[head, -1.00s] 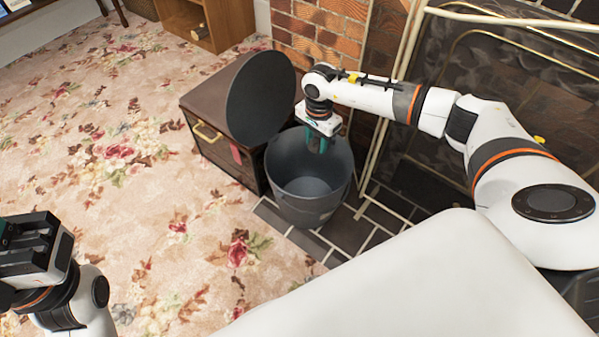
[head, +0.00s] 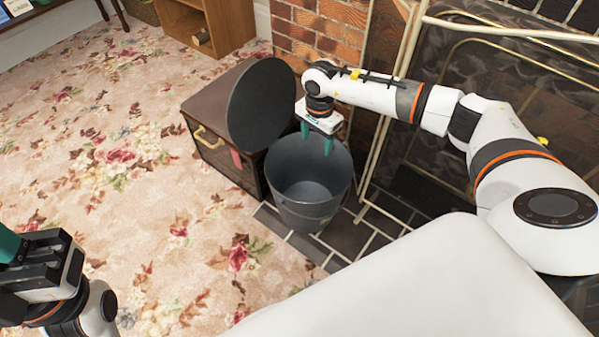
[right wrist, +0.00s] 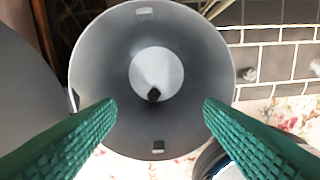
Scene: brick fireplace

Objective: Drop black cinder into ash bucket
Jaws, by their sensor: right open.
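The ash bucket (head: 308,212) is a dark grey open pail on the tiled hearth, with its round lid (head: 262,105) raised behind it. My right gripper (head: 317,147) is open above the bucket's back rim, fingers pointing down. In the right wrist view its two green fingers (right wrist: 160,108) are spread wide with nothing between them. The black cinder (right wrist: 154,95) shows there as a small dark lump within the bucket, against the pale bottom. I cannot tell whether it rests or is falling. My left gripper (head: 10,247) is partly cut off at the lower left, away from the bucket.
A brown chest (head: 225,165) with a gold handle stands directly left of the bucket. The brick wall (head: 325,28) and brass-framed fire screen (head: 383,130) are behind and right. Flowered carpet (head: 110,190) lies open on the left.

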